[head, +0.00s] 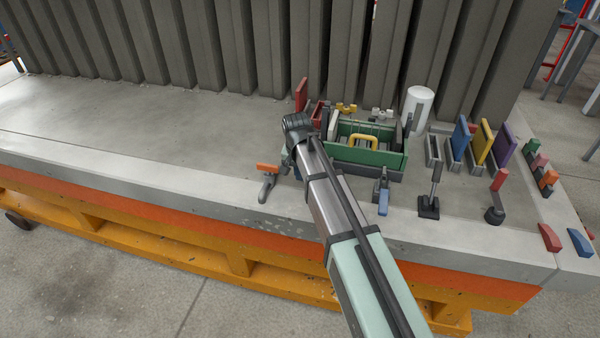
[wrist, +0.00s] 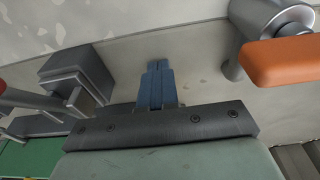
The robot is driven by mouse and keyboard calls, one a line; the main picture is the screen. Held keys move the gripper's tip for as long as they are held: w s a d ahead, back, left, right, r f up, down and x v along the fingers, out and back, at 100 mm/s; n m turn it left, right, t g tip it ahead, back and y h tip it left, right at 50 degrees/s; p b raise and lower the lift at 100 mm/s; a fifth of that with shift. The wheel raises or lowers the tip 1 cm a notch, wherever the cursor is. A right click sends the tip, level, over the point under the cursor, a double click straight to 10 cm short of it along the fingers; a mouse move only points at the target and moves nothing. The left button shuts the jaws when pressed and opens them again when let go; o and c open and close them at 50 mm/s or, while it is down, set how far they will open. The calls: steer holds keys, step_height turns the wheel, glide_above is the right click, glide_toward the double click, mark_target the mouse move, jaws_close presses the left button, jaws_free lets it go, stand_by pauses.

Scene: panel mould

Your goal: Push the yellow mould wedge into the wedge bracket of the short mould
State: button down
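The green mould (head: 378,157) with a yellow handle (head: 363,140) stands right of my arm in the head view; I cannot tell if it is the short mould. Its green shows at the lower left in the wrist view (wrist: 20,160). I cannot make out a yellow wedge; my arm hides part of the bench. My gripper (wrist: 155,66) shows two blue fingers together, with nothing seen between them. They point at bare grey bench top, between a grey metal block (wrist: 75,72) and an orange-handled clamp (wrist: 278,60).
The orange clamp (head: 267,172) stands left of my arm. Blue (head: 383,195), black (head: 430,200) and red (head: 497,195) levers stand along the front. The bench's left is clear.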

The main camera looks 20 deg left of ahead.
mark_target(297, 187)
steer(key=shift+s, duration=1.85)
steer(key=shift+r, duration=0.15)
step_height(297, 187, up, 13)
steer(key=s, duration=0.2)
steer(key=shift+s+r, duration=0.15)
steer(key=shift+s, duration=0.05)
